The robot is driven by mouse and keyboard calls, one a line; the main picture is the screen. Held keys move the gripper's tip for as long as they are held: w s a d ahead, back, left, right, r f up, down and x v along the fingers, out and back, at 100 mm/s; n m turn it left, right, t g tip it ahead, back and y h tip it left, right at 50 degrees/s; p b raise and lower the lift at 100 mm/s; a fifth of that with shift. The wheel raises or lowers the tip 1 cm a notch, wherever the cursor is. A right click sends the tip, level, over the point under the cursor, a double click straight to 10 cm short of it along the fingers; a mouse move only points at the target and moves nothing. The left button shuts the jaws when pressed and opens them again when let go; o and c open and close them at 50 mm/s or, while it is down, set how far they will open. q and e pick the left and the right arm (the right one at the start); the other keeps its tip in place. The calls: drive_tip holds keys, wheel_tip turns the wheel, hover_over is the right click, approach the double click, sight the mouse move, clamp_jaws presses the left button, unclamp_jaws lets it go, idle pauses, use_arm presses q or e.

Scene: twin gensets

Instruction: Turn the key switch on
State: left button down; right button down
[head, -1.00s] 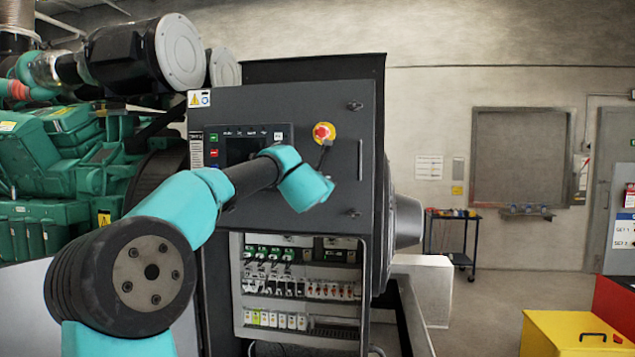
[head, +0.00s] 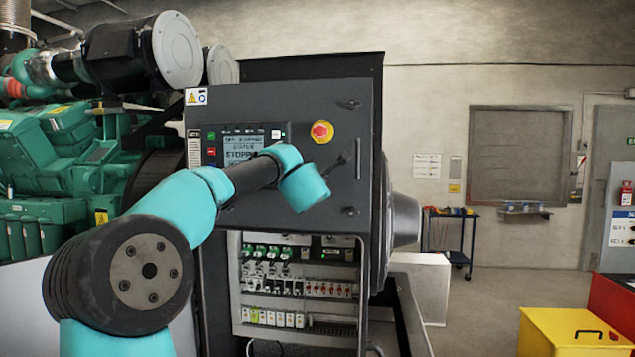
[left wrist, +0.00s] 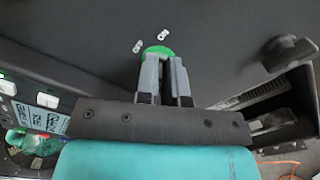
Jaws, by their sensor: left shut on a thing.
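The key switch (left wrist: 157,50) shows in the left wrist view as a green round piece on the dark panel, partly hidden by the fingertips of my left gripper (left wrist: 163,65). The fingers are close together, shut on it. Two small white labels sit just beyond it. In the head view, my left gripper (head: 343,158) is a small dark shape against the panel door, below and right of the emergency stop; the key switch cannot be made out there. The panel display (head: 243,149) is lit and reads "STOPPED", partly covered by my left arm. My right gripper is not in view.
The red emergency stop (head: 321,131) on its yellow ring is close to my left gripper. A dark door latch (left wrist: 289,53) stands out at the right of the wrist view. Breakers (head: 290,287) fill the open bay below.

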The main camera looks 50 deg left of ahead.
use_arm(q)
drive_tip(key=c, duration=1.2)
unclamp_jaws()
drive_tip(key=shift+c, duration=0.2)
drive_tip(key=v, duration=1.7)
drive_tip(key=shift+s+d, duration=0.15)
drive_tip(key=shift+s, duration=0.05)
